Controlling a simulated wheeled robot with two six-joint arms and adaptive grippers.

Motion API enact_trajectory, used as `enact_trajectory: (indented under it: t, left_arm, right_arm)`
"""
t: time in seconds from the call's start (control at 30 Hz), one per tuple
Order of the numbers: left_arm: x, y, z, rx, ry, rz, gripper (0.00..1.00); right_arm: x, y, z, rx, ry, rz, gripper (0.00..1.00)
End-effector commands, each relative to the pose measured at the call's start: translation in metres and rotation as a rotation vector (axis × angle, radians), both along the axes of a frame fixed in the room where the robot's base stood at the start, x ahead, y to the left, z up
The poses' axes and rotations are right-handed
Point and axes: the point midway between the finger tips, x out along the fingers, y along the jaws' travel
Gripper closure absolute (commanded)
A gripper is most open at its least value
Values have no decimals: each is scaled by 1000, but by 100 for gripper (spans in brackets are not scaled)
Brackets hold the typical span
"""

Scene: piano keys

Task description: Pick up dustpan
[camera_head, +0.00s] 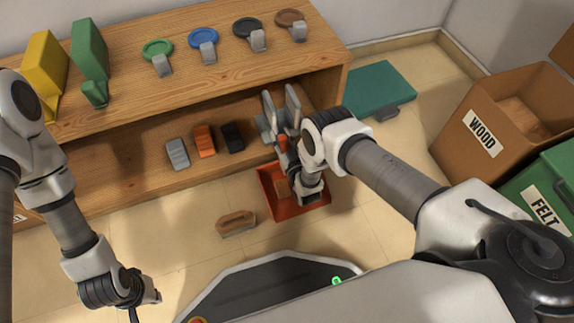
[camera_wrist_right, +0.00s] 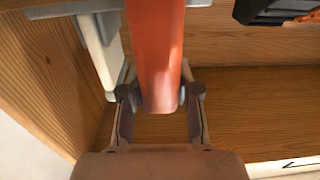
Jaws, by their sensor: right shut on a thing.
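The orange-red dustpan (camera_head: 270,188) is at the floor in front of the shelf unit, partly hidden by my right arm. I cannot tell if its pan touches the floor. Its orange handle (camera_wrist_right: 157,45) runs between the fingers of my right gripper (camera_wrist_right: 158,95) in the right wrist view. That gripper is shut on the handle; in the head view my wrist mostly hides the grip. My left gripper (camera_head: 150,294) hangs low at the left, apart from the dustpan. Its fingers are too small to tell open or shut.
A brown brush (camera_head: 236,222) lies on the floor left of the dustpan. The wooden shelf unit (camera_head: 190,85) stands close behind, holding several tools and blocks. A teal mat or lid (camera_head: 378,88), a WOOD box (camera_head: 452,142) and a FELT box (camera_head: 520,198) are at the right.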

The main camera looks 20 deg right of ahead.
Motion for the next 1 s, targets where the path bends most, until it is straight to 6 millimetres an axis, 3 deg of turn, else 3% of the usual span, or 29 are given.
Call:
enact_trajectory:
  t: [0.27, 0.47, 0.67, 1.0]
  left_arm:
    - [0, 0, 5, 0, 1, 0, 100]
    - [-1, 0, 21, 0, 2, -3, 100]
    - [-1, 0, 44, 0, 3, -4, 100]
    - [-1, 0, 87, 0, 3, -4, 100]
  right_arm:
    - [-2, 0, 6, 0, -2, 0, 100]
    - [-15, -1, 21, 0, -1, 0, 100]
    - [-46, -2, 38, 0, 2, 0, 100]
    - [-121, -7, 75, 0, 2, 0, 100]
